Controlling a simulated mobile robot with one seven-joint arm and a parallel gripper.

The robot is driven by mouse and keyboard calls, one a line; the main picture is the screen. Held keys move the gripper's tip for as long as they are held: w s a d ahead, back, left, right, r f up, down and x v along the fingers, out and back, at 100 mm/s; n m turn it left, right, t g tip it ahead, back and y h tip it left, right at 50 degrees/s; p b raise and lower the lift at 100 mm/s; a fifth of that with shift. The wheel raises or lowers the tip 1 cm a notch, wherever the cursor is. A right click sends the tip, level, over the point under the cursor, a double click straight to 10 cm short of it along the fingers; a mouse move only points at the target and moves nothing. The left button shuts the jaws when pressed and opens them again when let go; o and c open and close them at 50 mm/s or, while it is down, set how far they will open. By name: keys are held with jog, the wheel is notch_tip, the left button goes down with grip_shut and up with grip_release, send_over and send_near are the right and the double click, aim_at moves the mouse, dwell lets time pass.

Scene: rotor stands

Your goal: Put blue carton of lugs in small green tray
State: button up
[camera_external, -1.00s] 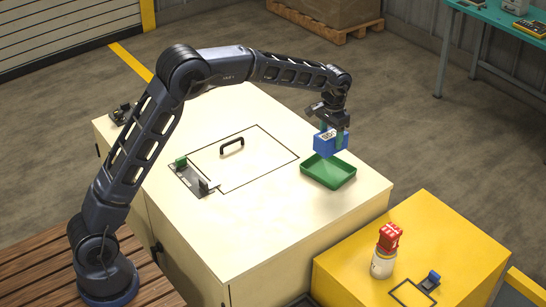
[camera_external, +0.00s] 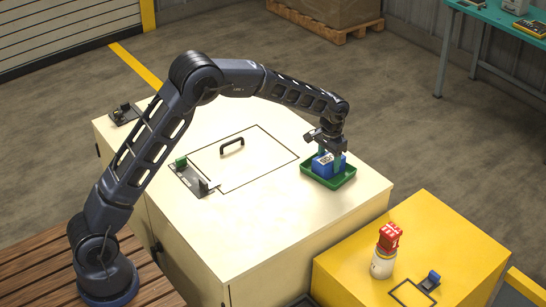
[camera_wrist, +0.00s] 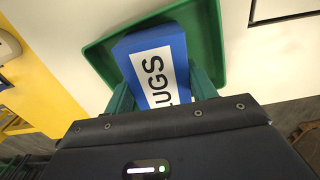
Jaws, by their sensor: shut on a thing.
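The blue carton of lugs (camera_external: 327,166) is down inside the small green tray (camera_external: 316,178), upright as far as I can see. In the wrist view the carton (camera_wrist: 136,45) shows a white label reading "UGS", with the rest cut off by my gripper. The green tray (camera_wrist: 97,55) surrounds it in that view. My gripper (camera_external: 330,160) is shut on the carton, with a green finger on each side of it. Whether the carton's underside touches the tray floor is hidden.
The tray stands on a cream cabinet top (camera_external: 262,225) near its right corner. A black handle (camera_external: 232,146) and a bracket fixture (camera_external: 192,178) are to the left.

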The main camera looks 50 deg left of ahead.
aim_at(329, 158)
jog(key=shift+f, duration=0.1)
jog(key=o, duration=1.1)
notch_tip(329, 158, up, 12)
jog(key=f, duration=0.1)
jog(key=s+a+r+t, duration=0.1)
jog(key=s+a+r, duration=0.2)
jog(key=s+r, duration=0.9)
jog(key=s+a+r+t, duration=0.1)
jog(key=s+a+r, duration=0.15)
jog(key=s, duration=1.25)
jog(key=s+a+r+t, duration=0.1)
jog(key=s+a+r, duration=0.15)
jog(key=s, duration=1.25)
jog(key=s+f, duration=0.3)
jog(key=s, duration=0.4)
jog(key=s+a+f+t, duration=0.1)
jog(key=s+f, duration=0.2)
jog(key=s, duration=0.4)
jog(key=shift+f+t, duration=0.15)
jog(key=shift+t, duration=0.15)
